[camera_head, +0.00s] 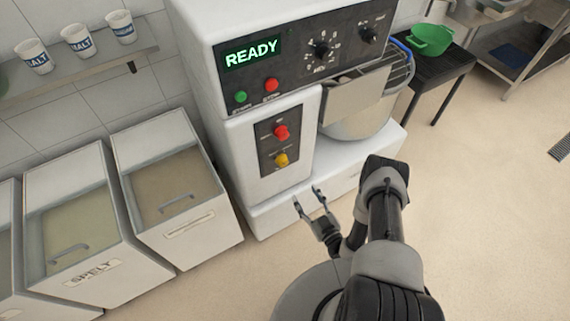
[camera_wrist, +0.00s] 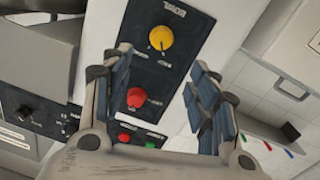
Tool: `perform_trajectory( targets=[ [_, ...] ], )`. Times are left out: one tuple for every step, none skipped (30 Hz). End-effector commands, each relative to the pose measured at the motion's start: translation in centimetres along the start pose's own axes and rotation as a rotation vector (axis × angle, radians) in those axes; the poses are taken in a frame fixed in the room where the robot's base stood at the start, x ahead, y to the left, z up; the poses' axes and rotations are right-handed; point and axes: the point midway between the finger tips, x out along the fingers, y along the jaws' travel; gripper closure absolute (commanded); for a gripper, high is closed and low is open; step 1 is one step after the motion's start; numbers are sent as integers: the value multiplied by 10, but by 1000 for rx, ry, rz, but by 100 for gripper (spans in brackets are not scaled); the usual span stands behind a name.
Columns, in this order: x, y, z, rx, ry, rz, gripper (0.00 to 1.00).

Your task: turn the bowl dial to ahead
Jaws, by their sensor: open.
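The bowl dial is a round yellow knob (camera_head: 281,159) low on the dark panel of the white mixer. It shows upside down in the wrist view (camera_wrist: 160,38), near the top between my fingertips, with a small dark mark on its face. The lettering around it is too small to read surely. My gripper (camera_head: 307,194) is open and empty, below and in front of the panel, apart from the dial. In the wrist view its two fingers (camera_wrist: 161,60) stand either side of the panel.
A red knob (camera_head: 281,132) sits above the yellow dial on the same panel. Higher up are a green button (camera_head: 240,97), a red button (camera_head: 271,85) and a READY display (camera_head: 251,53). A steel bowl (camera_head: 355,125) stands right; flour bins (camera_head: 175,190) stand left.

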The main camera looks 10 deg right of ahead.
Motion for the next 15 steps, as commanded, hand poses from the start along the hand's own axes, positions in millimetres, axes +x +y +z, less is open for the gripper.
perform_trajectory(
  targets=[
    [-7,-4,2,11,12,10,46],
    [-10,-6,2,14,19,14,46],
    [-12,-7,2,17,26,18,46],
    [-12,-8,2,19,30,20,46],
    [-11,-8,2,19,33,20,46],
    [-8,-9,2,19,34,20,46],
    [-4,-9,2,18,35,18,46],
    [0,-9,2,17,35,18,46],
    [6,-9,2,18,36,16,46],
    [12,-9,1,16,36,17,46],
    [18,-10,1,17,37,15,46],
    [26,-10,1,16,37,15,46],
    [33,-9,1,16,37,16,46],
    [40,-9,1,16,37,15,46],
    [48,-10,0,18,37,16,46]
  ],
)
